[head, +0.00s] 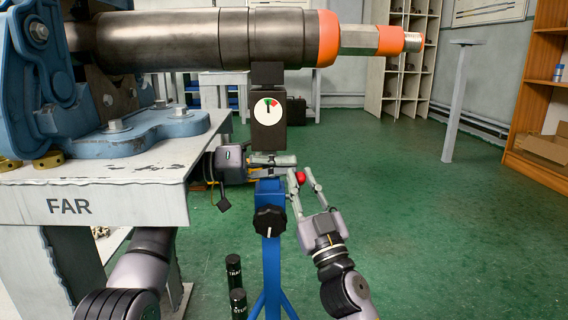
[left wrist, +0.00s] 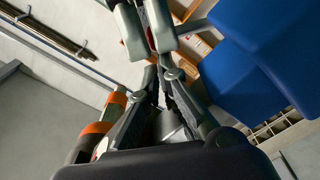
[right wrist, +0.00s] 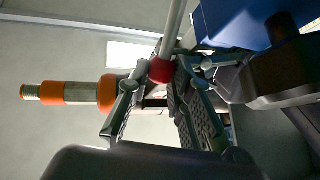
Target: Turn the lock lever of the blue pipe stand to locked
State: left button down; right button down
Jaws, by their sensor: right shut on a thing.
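The blue pipe stand (head: 271,258) stands upright in the middle of the head view, with a black knob (head: 270,221) on its post. A red ball (head: 300,177) is the end of its lock lever. The lever's grey rod (right wrist: 174,28) shows in the right wrist view. My right gripper (head: 298,180) is shut on the red ball, which sits between its fingers in the right wrist view (right wrist: 160,71). My left gripper (head: 290,164) reaches in from the left by the top of the post. Its fingertips are close together; whether they hold anything is unclear.
A dark pipe (head: 160,41) with orange bands lies above, from the blue vise (head: 35,85) on the grey bench marked FAR (head: 140,185) past the stand. A dial box (head: 268,115) is under the pipe. Two black cylinders (head: 238,300) stand low beside the post. The floor at right is clear.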

jog(key=c, duration=1.7)
grip_release()
jog(key=shift+w, duration=0.1)
pick_arm(q)
jog(key=shift+s+d+f+g, duration=0.2)
jog(key=shift+f+g, duration=0.1)
jog(key=shift+f, duration=0.15)
pick_arm(e)
jog(key=shift+o, duration=1.4)
jog(key=shift+r, duration=0.1)
jog(key=shift+d, duration=0.1)
